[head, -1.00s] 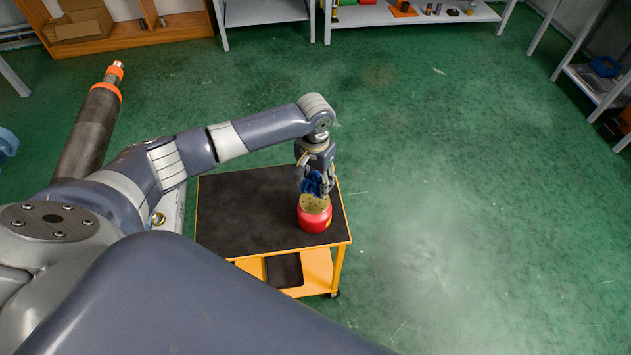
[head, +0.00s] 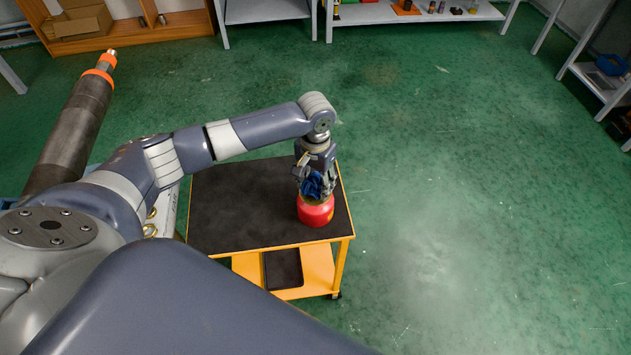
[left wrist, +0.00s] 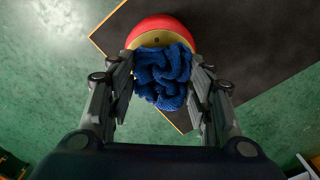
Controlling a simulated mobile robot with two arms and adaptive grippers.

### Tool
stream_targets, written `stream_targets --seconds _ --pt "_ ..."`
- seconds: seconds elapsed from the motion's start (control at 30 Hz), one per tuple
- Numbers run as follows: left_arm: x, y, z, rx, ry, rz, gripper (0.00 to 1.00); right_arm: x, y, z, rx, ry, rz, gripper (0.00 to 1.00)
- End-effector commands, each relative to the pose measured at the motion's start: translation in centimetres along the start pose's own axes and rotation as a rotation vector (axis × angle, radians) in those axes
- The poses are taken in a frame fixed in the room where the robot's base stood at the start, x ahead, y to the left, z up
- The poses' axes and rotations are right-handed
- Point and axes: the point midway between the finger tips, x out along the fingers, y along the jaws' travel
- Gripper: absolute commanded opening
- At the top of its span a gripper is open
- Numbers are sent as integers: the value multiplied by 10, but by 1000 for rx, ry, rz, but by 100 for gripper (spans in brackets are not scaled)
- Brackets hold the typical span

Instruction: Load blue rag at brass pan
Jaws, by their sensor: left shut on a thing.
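My left gripper (head: 316,184) is above the red can on the cart, fingers pointing down. It is shut on a crumpled blue rag (head: 311,187), which also shows between the fingers in the left wrist view (left wrist: 163,78). The brass pan (left wrist: 150,40) is the perforated brass-coloured top of the red can (head: 316,213). The rag hangs over the pan and hides most of it in both views. I cannot tell whether the rag touches the pan. The right gripper is not in view.
The can stands near the right edge of a yellow cart with a black top (head: 240,205); the top left of it is clear. A black tray (head: 283,268) lies on the lower shelf. Shelves with small items stand at the back. Open green floor lies to the right.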

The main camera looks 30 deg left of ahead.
Motion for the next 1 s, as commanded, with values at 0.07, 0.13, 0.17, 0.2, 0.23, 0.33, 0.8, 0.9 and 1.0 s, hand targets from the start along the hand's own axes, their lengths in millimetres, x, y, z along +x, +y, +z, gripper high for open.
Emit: stream_targets --seconds 0.07,0.13,0.17,0.2,0.23,0.33,0.8,0.9,1.0 --pt "-1 0 0 0 0 0 28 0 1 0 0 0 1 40" --pt "-1 0 0 0 0 0 28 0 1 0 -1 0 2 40" --pt "-1 0 0 0 0 0 28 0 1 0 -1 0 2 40" --pt "0 0 0 0 0 0 28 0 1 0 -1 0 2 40" --pt "0 0 0 0 0 0 28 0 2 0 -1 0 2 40" --pt "0 0 0 0 0 0 28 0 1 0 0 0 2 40" --pt "3 0 0 0 0 1 28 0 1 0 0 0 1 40" --pt "4 0 0 0 0 1 28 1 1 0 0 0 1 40" --pt "5 0 0 0 0 1 28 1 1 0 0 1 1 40"
